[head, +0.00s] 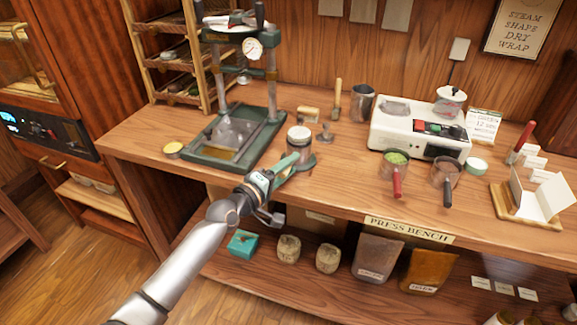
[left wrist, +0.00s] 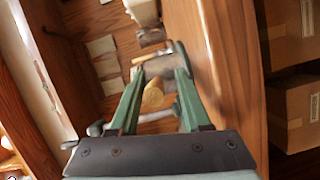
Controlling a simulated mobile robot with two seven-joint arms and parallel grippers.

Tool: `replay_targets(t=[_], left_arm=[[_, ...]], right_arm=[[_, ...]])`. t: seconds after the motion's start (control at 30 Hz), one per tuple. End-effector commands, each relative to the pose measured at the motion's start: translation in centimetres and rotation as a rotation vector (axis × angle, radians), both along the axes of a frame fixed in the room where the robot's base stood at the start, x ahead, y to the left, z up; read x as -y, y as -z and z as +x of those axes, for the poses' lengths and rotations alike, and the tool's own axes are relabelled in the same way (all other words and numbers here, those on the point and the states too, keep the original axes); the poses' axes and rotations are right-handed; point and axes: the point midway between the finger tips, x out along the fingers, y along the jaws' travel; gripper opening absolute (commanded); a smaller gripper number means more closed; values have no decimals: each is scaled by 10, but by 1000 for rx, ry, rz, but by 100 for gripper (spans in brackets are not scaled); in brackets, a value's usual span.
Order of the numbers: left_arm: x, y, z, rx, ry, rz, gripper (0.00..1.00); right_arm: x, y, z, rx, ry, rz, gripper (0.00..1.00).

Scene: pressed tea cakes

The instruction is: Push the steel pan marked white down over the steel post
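A small steel pan (head: 299,142) with a pale, whitish top stands upright near the bench's front edge, left of middle. I take it for the pan marked white, though no marking is readable. My left gripper (head: 290,161) reaches it from the front, its green fingers around its lower part. In the left wrist view the fingers close on a steel body (left wrist: 160,65), with a round tan end (left wrist: 152,97) between them. A short steel post (head: 326,132) on a round base seems to stand just behind the pan. My right gripper is out of view.
A green press (head: 232,150) stands to the left. A steel cup (head: 361,103) and brush (head: 337,100) stand behind.

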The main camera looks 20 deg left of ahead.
Motion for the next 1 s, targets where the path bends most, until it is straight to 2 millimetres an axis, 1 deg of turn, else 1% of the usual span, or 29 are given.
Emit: replay_targets(t=[0.03,0.07,0.47,0.53,0.57,0.8,1.0], left_arm=[[0,0,0,0,0,0,54],[0,0,0,1,0,0,57],[0,1,0,-1,1,0,57],[0,0,0,0,0,0,57],[-1,0,-3,-1,0,0,57],[-19,-4,-50,-2,1,1,57],[-33,-5,-86,-2,0,3,57]], right_arm=[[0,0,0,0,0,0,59],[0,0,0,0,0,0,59],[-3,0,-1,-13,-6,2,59],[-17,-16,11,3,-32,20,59],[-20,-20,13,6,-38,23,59],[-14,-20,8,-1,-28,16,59],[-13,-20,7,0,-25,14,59]])
